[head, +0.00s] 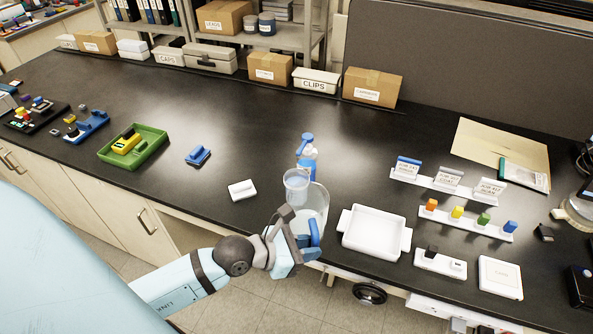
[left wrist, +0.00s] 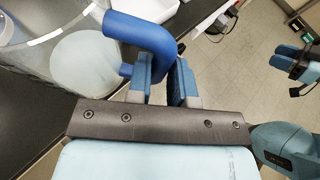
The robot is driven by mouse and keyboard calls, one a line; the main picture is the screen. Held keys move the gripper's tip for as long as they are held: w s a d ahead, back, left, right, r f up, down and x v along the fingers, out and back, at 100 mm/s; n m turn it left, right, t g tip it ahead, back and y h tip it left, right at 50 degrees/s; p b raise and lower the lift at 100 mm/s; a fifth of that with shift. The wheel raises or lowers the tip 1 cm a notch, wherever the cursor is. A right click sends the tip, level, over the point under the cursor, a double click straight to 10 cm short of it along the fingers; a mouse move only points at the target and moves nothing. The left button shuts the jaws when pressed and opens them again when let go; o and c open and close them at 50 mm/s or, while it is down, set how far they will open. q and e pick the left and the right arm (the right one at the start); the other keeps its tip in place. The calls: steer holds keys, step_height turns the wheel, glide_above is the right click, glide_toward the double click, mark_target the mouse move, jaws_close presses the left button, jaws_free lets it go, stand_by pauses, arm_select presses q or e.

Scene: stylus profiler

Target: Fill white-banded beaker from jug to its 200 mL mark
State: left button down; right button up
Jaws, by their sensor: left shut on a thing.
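The jug (head: 316,200) is a large clear vessel with a blue handle (head: 315,231), near the front edge of the bench. My left gripper (head: 296,243) is shut on this handle. In the left wrist view the handle (left wrist: 150,34) passes between the fingers (left wrist: 162,82), and the clear jug wall (left wrist: 40,55) fills the left side. A smaller clear beaker (head: 296,184) shows just left of the jug and overlaps it in the head view. Its band and marks are too small to read, and I cannot tell its liquid level. My right gripper (left wrist: 302,62) seems to show at the right edge of the left wrist view.
A blue-topped bottle (head: 307,155) stands behind the beaker. A white tray (head: 377,232) lies right of the jug. A white block (head: 242,190) and a blue item (head: 198,155) lie left. Labelled stands (head: 448,182) are at the right. The back middle of the bench is clear.

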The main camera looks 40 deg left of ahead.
steer(key=shift+s+f, duration=0.1)
steer(key=shift+f, duration=0.2)
steer(key=shift+a+r, duration=0.1)
steer(key=shift+r, duration=0.2)
stand_by(0.3)
